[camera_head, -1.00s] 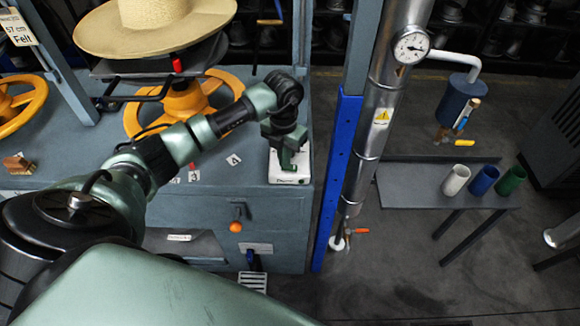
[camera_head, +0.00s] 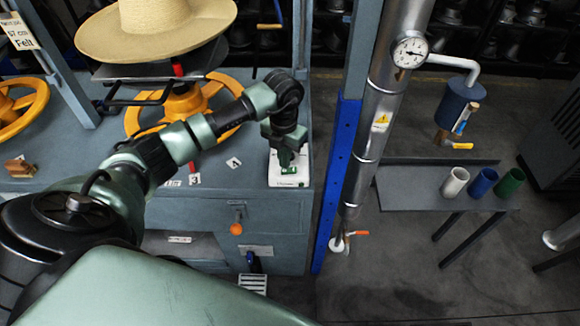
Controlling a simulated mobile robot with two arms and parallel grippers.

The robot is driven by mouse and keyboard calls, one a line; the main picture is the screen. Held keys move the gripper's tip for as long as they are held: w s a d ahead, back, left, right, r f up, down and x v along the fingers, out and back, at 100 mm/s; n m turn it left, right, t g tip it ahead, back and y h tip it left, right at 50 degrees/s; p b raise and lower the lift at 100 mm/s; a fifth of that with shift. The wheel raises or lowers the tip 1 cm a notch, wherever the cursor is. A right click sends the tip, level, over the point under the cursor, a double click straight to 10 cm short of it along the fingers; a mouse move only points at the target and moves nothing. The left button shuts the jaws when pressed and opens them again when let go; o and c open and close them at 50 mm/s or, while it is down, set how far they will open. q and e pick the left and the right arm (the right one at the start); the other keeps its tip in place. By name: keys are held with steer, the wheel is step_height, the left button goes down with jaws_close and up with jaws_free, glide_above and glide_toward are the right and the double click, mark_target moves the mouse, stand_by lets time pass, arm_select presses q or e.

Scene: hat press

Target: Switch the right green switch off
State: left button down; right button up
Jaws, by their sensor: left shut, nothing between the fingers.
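A white switch box (camera_head: 291,182) sits on the right front corner of the grey-blue workbench. A small green switch (camera_head: 289,170) shows on its top, partly hidden by my gripper. I cannot tell whether it is on or off. My left gripper (camera_head: 286,160) points down over the box, shut and empty, its tips at or just above the green switch. I cannot tell whether they touch it. My right gripper is not in view.
A straw hat (camera_head: 155,28) sits on the press above an orange handwheel (camera_head: 190,103). A blue post (camera_head: 336,180) and a silver pipe with a gauge (camera_head: 410,50) stand right of the box. White, blue and green cups (camera_head: 483,181) stand on a side table.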

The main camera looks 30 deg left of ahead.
arm_select(q)
steer(key=shift+r+p, duration=1.4)
steer(key=shift+r, duration=1.1)
